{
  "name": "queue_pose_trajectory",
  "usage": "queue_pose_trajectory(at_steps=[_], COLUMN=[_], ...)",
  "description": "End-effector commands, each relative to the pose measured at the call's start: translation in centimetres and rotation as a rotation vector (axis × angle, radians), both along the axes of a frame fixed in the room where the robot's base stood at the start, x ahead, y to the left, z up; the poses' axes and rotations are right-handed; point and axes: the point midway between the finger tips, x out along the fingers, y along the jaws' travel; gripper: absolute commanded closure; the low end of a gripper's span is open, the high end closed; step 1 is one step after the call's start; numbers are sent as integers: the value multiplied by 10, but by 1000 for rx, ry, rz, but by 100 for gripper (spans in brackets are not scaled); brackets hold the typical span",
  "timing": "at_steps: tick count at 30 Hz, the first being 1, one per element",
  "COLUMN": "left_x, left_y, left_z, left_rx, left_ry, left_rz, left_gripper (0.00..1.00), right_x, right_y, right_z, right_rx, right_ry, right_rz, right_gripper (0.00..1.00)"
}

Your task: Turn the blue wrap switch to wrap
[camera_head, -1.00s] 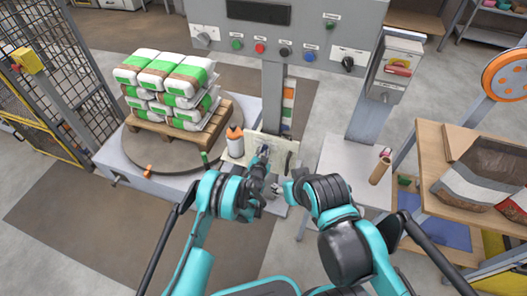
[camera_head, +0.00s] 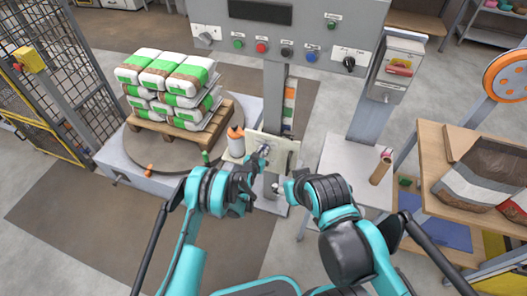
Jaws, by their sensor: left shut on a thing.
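My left gripper (camera_head: 262,155) is at the pale beige control plate (camera_head: 284,148) low on the grey post. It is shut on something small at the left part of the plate. The fingers hide most of what they hold, so I cannot make out its colour or setting. My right gripper (camera_head: 279,187) is just below the plate, and its fingers are too small to read. A blue round control (camera_head: 311,56) sits on the grey panel above; I cannot read its label.
The grey panel (camera_head: 300,25) also carries a black rotary knob (camera_head: 349,64). An orange-topped white bottle (camera_head: 236,142) stands close left of the plate. Stacked bags (camera_head: 165,75) sit on a pallet on the turntable (camera_head: 150,155). A wooden table (camera_head: 430,185) is at the right.

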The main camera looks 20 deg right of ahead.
Motion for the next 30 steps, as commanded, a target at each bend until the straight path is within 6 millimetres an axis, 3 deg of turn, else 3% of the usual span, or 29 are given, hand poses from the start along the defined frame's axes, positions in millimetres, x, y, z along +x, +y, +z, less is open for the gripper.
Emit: queue_pose_trajectory(at_steps=[8, 9, 11, 26, 30], left_x=[2, 2, 2, 1, 1], left_y=[-1, -1, -1, 0, -1], left_z=[1, 1, 1, 2, 14], left_rx=[-3, -3, -3, -2, -2], left_ry=[-3, -3, -3, -1, -1], left_rz=[1, 1, 1, 1, 0], left_gripper=[100, 79, 68, 68, 68], right_x=[0, 0, 0, 0, 0], right_y=[0, 0, 0, 0, 0], right_z=[0, 0, 0, 0, 0], right_rx=[0, 0, 0, 0, 0], right_ry=[0, 0, 0, 0, 0], right_rz=[0, 0, 0, 0, 0], right_gripper=[50, 50, 50, 50, 50])
